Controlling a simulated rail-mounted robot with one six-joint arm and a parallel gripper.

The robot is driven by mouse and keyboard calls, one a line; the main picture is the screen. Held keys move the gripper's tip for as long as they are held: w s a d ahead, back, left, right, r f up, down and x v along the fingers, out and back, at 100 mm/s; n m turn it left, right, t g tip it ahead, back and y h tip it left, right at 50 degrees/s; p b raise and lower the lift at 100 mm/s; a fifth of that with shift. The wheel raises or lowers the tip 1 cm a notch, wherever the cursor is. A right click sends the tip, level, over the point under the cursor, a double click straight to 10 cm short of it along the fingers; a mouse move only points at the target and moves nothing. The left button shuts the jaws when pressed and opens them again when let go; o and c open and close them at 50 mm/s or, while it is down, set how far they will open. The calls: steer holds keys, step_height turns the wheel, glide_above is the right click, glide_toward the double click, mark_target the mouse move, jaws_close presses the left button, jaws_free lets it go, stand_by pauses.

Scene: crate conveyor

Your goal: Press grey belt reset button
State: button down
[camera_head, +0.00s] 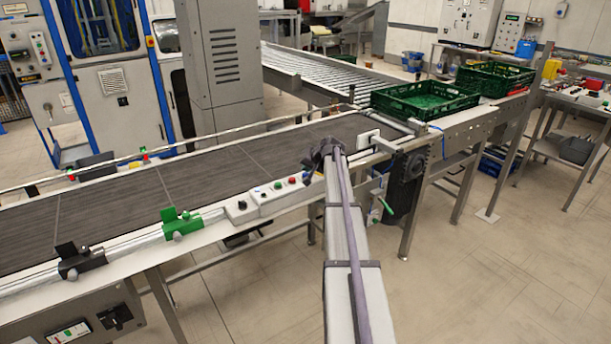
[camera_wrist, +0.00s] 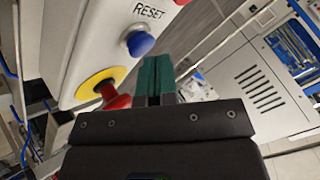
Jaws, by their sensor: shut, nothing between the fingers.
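The blue button (camera_wrist: 140,43) sits below the printed word RESET on a light grey control box (camera_wrist: 95,38) in the wrist view. My gripper (camera_wrist: 157,60) has its green fingers closed together and empty. Their tips are just below and right of the blue button in the picture; I cannot tell whether they touch it. In the head view the control box (camera_head: 268,203) is on the near edge of the grey belt (camera_head: 190,175), left of my arm. My fingers are hidden there behind my arm.
A red mushroom button (camera_wrist: 115,97) on a yellow ring (camera_wrist: 98,84) is close to the left of my fingers. Another red button (camera_wrist: 181,2) shows at the top edge. Green crates (camera_head: 424,99) stand at the belt's far right. The belt surface is empty.

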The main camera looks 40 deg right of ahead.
steer(key=shift+f+b, duration=0.3)
steer(key=shift+r, duration=0.15)
stand_by(0.4)
steer(key=shift+r+p, duration=0.75)
steer(key=shift+p, duration=0.15)
step_height(320, 180, up, 5)
steer(key=p, duration=0.5)
